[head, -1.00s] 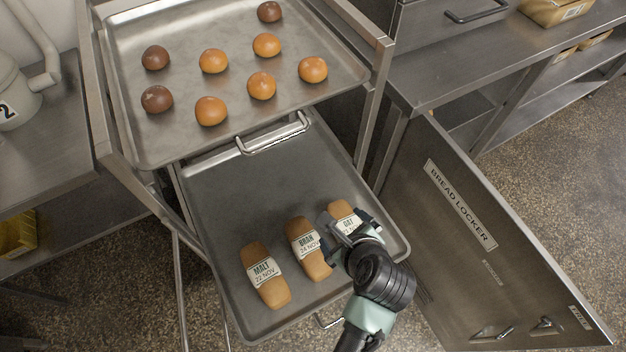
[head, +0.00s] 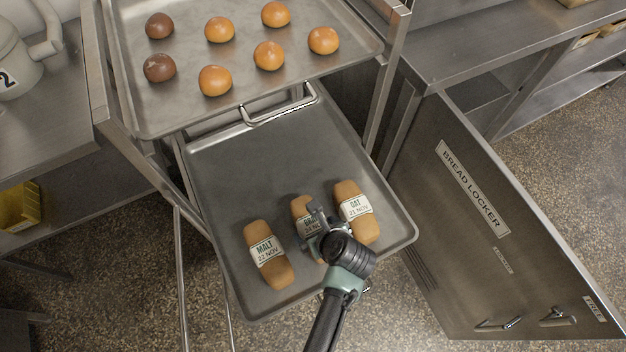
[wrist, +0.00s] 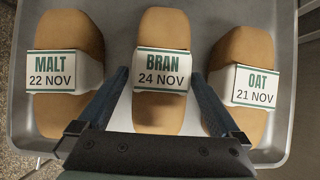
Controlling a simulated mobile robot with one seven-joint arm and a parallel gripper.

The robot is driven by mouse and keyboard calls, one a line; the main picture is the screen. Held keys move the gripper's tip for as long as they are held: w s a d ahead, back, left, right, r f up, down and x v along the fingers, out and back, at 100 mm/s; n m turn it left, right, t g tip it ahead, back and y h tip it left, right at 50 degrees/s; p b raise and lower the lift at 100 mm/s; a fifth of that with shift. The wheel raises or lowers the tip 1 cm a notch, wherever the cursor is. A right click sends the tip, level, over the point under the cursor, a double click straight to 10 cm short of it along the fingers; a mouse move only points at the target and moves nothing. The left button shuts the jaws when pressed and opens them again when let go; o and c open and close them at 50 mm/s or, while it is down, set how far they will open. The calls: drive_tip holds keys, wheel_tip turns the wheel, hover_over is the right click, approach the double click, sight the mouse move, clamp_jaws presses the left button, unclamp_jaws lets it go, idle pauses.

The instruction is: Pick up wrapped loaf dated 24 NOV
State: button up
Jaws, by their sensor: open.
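The wrapped loaf dated 24 NOV, labelled BRAN (wrist: 161,105), lies on the lower tray (head: 215,175) between two other loaves. It also shows in the head view (head: 301,207), partly hidden by my gripper. My gripper (head: 312,226) is open and empty above it. In the wrist view the two fingers (wrist: 160,88) reach down on either side of the BRAN loaf, in the gaps to its neighbours. I cannot tell how far above the tray the fingertips are.
The MALT loaf, 22 NOV, (head: 266,276) lies to the left and the OAT loaf, 21 NOV, (head: 347,191) close on the right. An upper tray (head: 165,110) of buns overhangs the back. The open BREAD LOCKER door (head: 450,240) stands at right. The lower tray's back half is bare.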

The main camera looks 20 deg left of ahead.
drive_tip(key=shift+b+x, duration=0.3)
drive_tip(key=shift+x, duration=1.1)
drive_tip(key=shift+w+r, duration=0.1)
drive_tip(key=shift+r, duration=0.05)
drive_tip(key=c, duration=1.4)
